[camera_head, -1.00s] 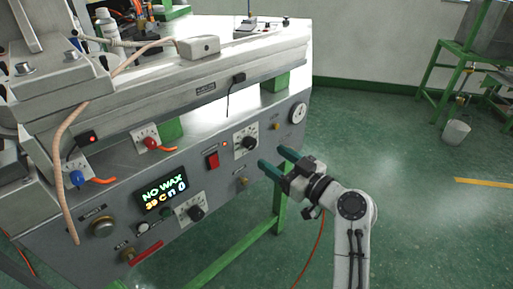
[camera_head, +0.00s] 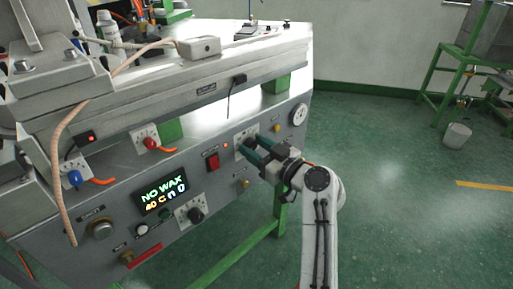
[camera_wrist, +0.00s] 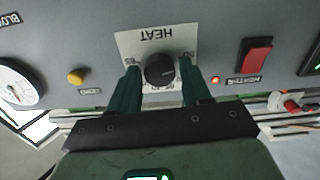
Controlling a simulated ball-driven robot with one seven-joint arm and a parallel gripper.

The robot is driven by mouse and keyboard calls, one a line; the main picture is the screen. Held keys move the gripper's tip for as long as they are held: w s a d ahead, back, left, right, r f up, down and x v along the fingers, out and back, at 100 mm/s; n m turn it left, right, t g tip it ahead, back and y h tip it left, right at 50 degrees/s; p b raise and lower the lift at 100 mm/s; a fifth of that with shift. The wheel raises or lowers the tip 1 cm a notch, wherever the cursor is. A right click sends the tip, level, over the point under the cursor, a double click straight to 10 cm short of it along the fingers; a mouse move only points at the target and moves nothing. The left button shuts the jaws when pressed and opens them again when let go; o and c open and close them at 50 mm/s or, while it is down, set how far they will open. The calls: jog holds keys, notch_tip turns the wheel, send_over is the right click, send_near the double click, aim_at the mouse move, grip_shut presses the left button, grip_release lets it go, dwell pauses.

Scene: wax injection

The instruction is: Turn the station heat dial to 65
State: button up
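The heat dial is a black round knob (camera_wrist: 159,71) on a white plate marked HEAT (camera_wrist: 128,42), upside down in the wrist view. In the head view the plate (camera_head: 240,137) is on the grey station's front panel, partly hidden by my fingers. My gripper (camera_head: 256,146) reaches the panel from the right. Its two dark green fingers stand either side of the knob with small gaps visible in the wrist view, so it is open around the dial. The station display (camera_head: 162,196) reads NO WAX and about 40 C. The pointer's exact setting is not readable.
A red switch (camera_wrist: 257,55) with a lit lamp and a yellow button (camera_wrist: 76,77) flank the dial. Another dial (camera_head: 196,214) sits lower left, and a round gauge (camera_head: 298,115) upper right. The green floor (camera_head: 390,190) to the right is open.

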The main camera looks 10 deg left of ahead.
jog(key=c, duration=0.8)
jog(key=shift+o, duration=0.2)
jog(key=shift+m, duration=0.3)
jog(key=m+p, duration=0.1)
jog(key=m, duration=0.2)
jog(key=m+p, duration=0.2)
jog(key=m, duration=0.3)
jog(key=shift+w+r, duration=0.1)
jog(key=m+p, duration=0.3)
jog(key=m, duration=0.2)
jog(key=shift+d, duration=0.1)
jog(key=shift+m+p, duration=1)
jog(key=shift+m, duration=1.1)
jog(key=shift+f, duration=0.2)
